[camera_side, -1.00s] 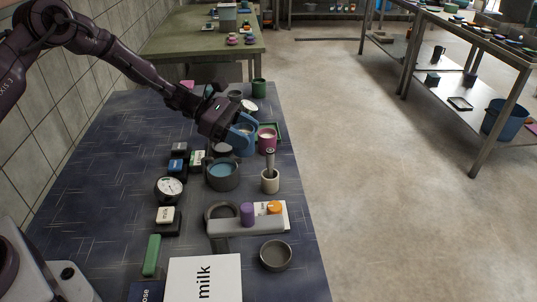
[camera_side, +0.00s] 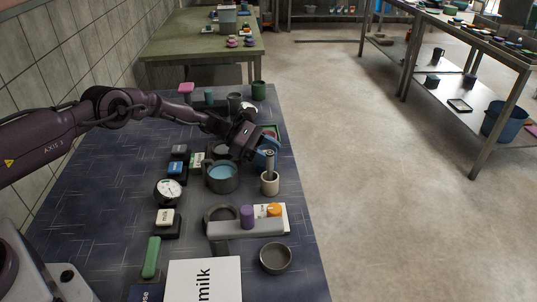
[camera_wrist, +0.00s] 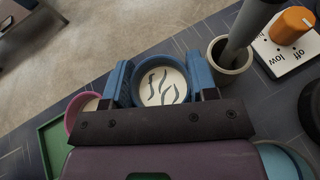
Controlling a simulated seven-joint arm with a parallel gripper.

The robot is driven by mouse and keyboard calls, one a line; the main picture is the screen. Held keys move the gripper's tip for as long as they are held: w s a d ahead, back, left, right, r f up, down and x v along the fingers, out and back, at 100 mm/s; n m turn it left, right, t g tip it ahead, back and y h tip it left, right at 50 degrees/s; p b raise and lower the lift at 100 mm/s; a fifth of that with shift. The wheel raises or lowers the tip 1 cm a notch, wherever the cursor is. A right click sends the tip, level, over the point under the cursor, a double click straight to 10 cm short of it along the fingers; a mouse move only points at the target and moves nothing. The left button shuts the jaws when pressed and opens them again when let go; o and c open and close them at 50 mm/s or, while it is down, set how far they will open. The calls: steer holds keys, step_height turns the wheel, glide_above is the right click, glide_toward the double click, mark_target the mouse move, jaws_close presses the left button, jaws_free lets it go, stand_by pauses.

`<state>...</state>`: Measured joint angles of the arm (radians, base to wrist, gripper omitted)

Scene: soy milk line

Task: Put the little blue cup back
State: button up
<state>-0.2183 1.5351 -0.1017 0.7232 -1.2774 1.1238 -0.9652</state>
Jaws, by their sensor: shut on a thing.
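My gripper (camera_wrist: 161,62) is shut on a small blue cup (camera_wrist: 160,56), with one blue finger on each side of it. The cup shows from above in the wrist view, with pale contents marked by dark blue streaks. In the side view my gripper (camera_side: 265,156) is at the right of the dark blue table, just behind a pale mortar (camera_side: 269,184) with a grey pestle. The cup itself is mostly hidden there by the fingers. The mortar (camera_wrist: 232,68) is close to the right finger in the wrist view.
A pink cup (camera_wrist: 72,114) and a green tray (camera_wrist: 52,150) are left of the held cup in the wrist view. A dark pot (camera_side: 221,184) with blue contents stands left of the mortar. A dial, a knob panel and a milk box occupy the front.

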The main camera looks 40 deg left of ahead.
steer(key=shift+f, duration=0.3)
steer(key=shift+f, duration=0.1)
steer(key=o, duration=0.7)
steer(key=shift+o, duration=0.2)
steer(key=shift+a+r, duration=0.25)
steer(key=shift+a, duration=0.05)
steer(key=v, duration=1.1)
steer(key=shift+s+a, duration=0.15)
steer(key=shift+s, duration=0.1)
